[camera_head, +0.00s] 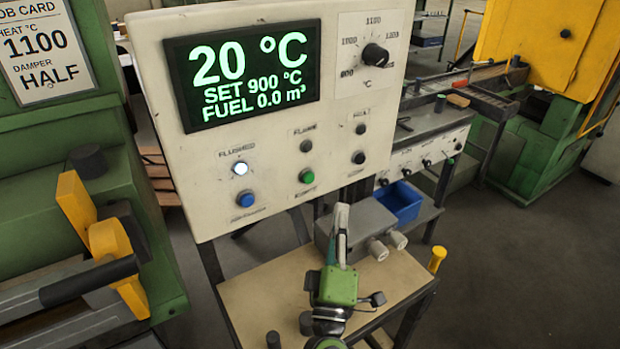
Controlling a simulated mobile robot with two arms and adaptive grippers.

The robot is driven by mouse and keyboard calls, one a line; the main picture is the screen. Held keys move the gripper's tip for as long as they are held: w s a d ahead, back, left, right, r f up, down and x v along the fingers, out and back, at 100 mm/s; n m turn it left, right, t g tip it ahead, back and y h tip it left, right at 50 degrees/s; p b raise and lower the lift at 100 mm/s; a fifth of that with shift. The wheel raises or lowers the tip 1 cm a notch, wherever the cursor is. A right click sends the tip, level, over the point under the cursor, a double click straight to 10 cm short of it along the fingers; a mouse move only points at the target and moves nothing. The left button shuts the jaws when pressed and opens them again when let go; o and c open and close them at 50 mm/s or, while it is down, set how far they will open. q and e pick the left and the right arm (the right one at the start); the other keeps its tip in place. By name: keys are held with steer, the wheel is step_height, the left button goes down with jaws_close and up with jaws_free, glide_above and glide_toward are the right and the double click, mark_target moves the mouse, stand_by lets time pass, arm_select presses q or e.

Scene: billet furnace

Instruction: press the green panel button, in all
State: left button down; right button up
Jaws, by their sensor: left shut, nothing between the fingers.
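The green button (306,175) sits low in the middle of the cream control panel (290,235), with a dark round lamp just above it. Nothing covers it. My left gripper (341,208) comes up from the bottom, its narrow fingers together and pointing up toward the panel. Its tips are below and to the right of the green button in the picture, apart from it. I cannot tell how far the tips are from the panel. The gripper is shut and empty. My right gripper is not in view.
A blue button (244,200) is left of the green one, under a lit white lamp (240,168). The display (245,72) reads 20 °C, set 900. A grey box (365,222) stands behind my gripper on the bench (250,290). A green machine (60,140) with yellow handles is left.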

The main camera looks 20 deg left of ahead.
mark_target(308, 178)
arm_select(q)
steer(key=w+a, duration=0.5)
steer(key=a, duration=0.2)
steer(key=shift+w+b, duration=0.35)
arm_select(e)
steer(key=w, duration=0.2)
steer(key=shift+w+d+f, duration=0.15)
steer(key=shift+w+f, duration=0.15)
arm_select(q)
steer(key=shift+f, duration=0.1)
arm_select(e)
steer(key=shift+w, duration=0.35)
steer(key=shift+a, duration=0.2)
arm_select(q)
steer(key=shift+w+a, duration=0.1)
steer(key=shift+w+a, duration=0.2)
steer(key=shift+a, duration=0.05)
